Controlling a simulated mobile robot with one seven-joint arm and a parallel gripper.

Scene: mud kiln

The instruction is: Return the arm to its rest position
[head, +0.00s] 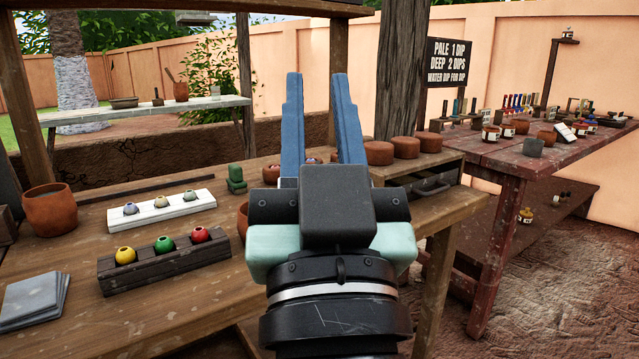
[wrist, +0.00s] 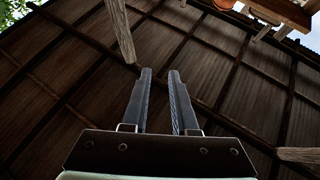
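My gripper (head: 316,78) points upward in the middle of the head view, in front of the wooden workbench (head: 190,285). Its two blue fingers stand apart with nothing between them. In the wrist view my gripper (wrist: 160,73) is also empty, with a gap between its fingers, and faces the corrugated roof (wrist: 80,75). My arm and gripper hide part of the bench behind them.
A dark wooden holder (head: 165,265) has yellow, green and red beads; a white holder (head: 160,216) has paler ones. A clay pot (head: 50,209) stands at left, grey tiles (head: 35,300) in front. A reddish table (head: 510,158) stands at right. A wooden post (head: 401,70) rises behind.

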